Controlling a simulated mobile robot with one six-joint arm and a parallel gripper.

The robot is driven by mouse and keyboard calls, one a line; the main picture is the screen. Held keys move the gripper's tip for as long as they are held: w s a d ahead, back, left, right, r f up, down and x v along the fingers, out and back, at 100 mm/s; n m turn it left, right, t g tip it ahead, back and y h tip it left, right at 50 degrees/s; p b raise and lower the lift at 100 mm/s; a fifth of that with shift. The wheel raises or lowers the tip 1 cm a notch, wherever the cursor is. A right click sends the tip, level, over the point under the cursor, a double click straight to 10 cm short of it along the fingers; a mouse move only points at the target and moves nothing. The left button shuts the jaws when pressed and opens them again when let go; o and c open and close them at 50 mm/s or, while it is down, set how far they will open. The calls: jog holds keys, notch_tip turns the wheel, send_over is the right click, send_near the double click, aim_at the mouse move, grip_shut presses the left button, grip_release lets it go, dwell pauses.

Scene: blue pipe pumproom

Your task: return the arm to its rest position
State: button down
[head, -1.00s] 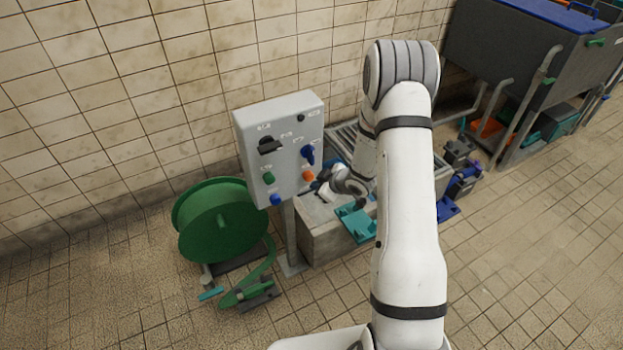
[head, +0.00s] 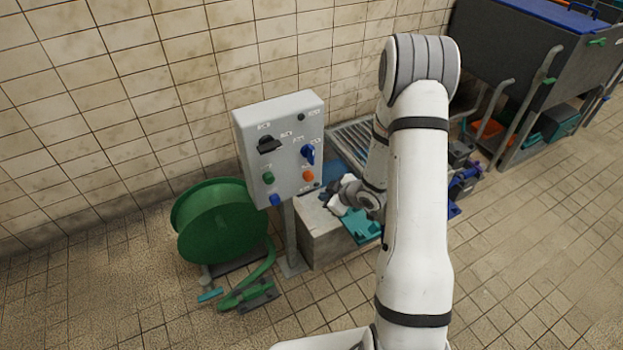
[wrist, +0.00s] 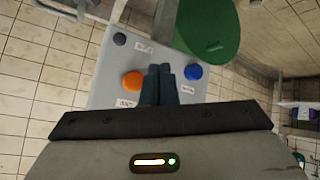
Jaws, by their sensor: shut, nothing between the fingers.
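My arm rises through the right half of the head view and bends down at its elbow. My gripper (wrist: 158,72) shows in the wrist view with its two dark fingers side by side, shut and empty. Behind the fingertips is the grey control box (wrist: 105,85), with an orange button (wrist: 132,80) to their left and a blue button (wrist: 193,72) to their right. In the head view my wrist is right of the control box (head: 245,140) and low, above the concrete block; the fingertips cannot be made out there.
The control box stands on a post, with a black switch (head: 268,145) and a blue lever (head: 308,153). A green hose reel (head: 220,222) is left of it. A concrete block (head: 322,242) bears a teal part (head: 360,226). A dark tank (head: 520,60) stands at right.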

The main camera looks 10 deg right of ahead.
dwell(0.4)
jog(key=s+d+r+m+h+p, duration=0.2)
jog(key=r, duration=0.6)
jog(key=s+d+r+m+g+h+p, duration=0.1)
jog(key=s+d+r+m+h, duration=0.15)
jog(key=r, duration=0.45)
jog(key=s+d+r+m+h+p, duration=0.1)
jog(key=r+m+h+p, duration=0.1)
jog(key=r, duration=0.6)
jog(key=s+a+r+m+g+p, duration=0.1)
jog(key=s+a+r+m+g, duration=0.1)
jog(key=s+r, duration=0.4)
jog(key=s+a+r+m+g+p, duration=0.2)
jog(key=s+a+r, duration=0.2)
jog(key=s, duration=1.1)
notch_tip(320, 180, up, 3)
jog(key=shift+r+m+y, duration=0.15)
jog(key=shift+m+y, duration=0.2)
jog(key=shift+y, duration=0.1)
